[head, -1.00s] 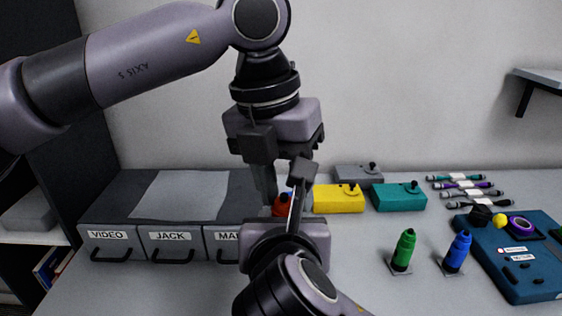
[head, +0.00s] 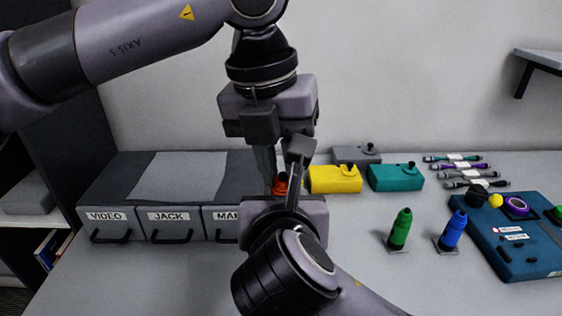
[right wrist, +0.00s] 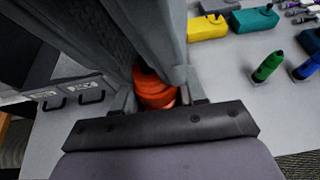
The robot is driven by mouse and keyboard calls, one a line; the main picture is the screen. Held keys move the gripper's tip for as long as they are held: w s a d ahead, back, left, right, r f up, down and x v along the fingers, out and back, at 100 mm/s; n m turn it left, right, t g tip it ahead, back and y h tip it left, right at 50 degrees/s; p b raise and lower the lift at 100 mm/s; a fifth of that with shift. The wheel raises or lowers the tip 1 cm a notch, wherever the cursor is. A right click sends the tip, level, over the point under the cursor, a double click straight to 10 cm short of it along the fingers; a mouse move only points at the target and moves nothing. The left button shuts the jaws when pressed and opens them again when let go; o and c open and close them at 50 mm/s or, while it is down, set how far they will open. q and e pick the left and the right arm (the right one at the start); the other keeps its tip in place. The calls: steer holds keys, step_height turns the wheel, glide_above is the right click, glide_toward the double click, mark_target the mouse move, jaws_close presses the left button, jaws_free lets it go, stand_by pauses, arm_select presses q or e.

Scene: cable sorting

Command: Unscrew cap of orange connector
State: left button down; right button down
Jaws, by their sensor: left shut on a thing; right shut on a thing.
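The orange connector (head: 281,184) shows as a small orange patch between my two grippers in the head view. In the right wrist view the orange connector (right wrist: 154,88) sits between the fingers of my right gripper (right wrist: 158,100), which is shut on it. My left gripper (head: 270,172) comes down from above, its fingers at the top of the orange piece, and is shut on it. The line between cap and body is hidden by the fingers, so I cannot tell how far the cap is turned.
Green (head: 400,229) and blue (head: 452,231) connectors stand upright on the table at the right. Yellow (head: 334,180) and teal (head: 396,178) boxes stand behind. Labelled drawers (head: 176,223) are at the left. A blue case (head: 520,262) and several cables (head: 462,168) lie at the far right.

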arm_select(q)
steer(key=shift+s+d+f+n, duration=0.1)
steer(key=shift+s+d+n, duration=0.2)
steer(key=shift+n, duration=0.3)
steer(key=c, duration=1)
jaws_free()
steer(key=shift+c, duration=0.2)
steer(key=shift+o, duration=0.3)
steer(key=shift+w, duration=0.1)
steer(key=shift+a, duration=0.1)
